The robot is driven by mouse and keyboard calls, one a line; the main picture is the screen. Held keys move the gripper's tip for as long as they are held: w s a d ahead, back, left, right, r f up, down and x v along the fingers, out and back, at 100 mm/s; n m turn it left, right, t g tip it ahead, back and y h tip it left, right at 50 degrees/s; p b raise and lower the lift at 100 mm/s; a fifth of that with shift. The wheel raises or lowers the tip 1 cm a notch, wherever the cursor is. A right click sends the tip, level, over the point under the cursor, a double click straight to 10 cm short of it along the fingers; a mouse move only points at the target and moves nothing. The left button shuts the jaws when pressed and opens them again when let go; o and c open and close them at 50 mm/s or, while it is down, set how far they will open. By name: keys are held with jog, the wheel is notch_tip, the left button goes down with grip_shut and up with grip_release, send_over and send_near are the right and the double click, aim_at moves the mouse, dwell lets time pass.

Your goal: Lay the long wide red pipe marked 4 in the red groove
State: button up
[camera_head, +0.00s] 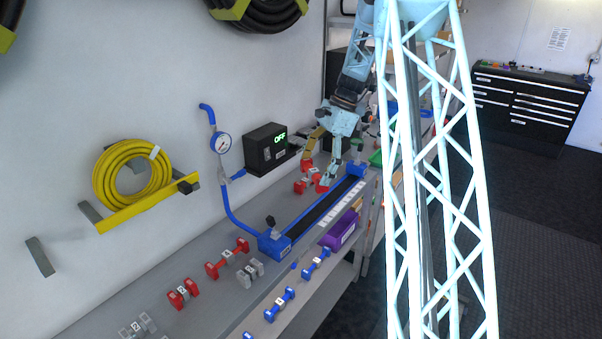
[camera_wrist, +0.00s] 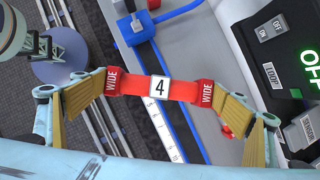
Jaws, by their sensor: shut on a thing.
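The red pipe marked 4 (camera_wrist: 135,86) has a white label at its middle and a thicker red end marked WIDE on each side. My gripper (camera_wrist: 160,97) is shut on it, with one finger at each end, and holds it across the wrist view. In the head view my gripper (camera_head: 318,166) is over the far part of the bench, near the far end of the blue-ended fixture (camera_head: 275,246). Red parts show around the fingers there; I cannot tell which is the held pipe. I cannot make out a red groove in either view.
A black box reading OFF (camera_head: 265,149) stands by the wall, close to my gripper; it also shows in the wrist view (camera_wrist: 282,55). Red (camera_head: 184,293), grey (camera_head: 250,271) and blue (camera_head: 280,303) pipes lie along the near bench.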

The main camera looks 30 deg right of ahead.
jog(key=s+d+r+n+g+b, duration=0.2)
jog(key=s+d+n, duration=0.4)
jog(key=s, duration=0.3)
jog(key=s+d+r+n+g+h+b, duration=0.1)
jog(key=s+d+r+n+g+b, duration=0.1)
jog(key=s+d+n, duration=0.4)
jog(key=s+r, duration=0.1)
jog(key=s, duration=0.2)
jog(key=shift+s+d+r+h+b, duration=0.15)
jog(key=shift+s+d+h+b, duration=0.05)
jog(key=shift+s+h+b, duration=0.1)
jog(key=shift+a+g, duration=0.15)
jog(key=shift+g, duration=0.15)
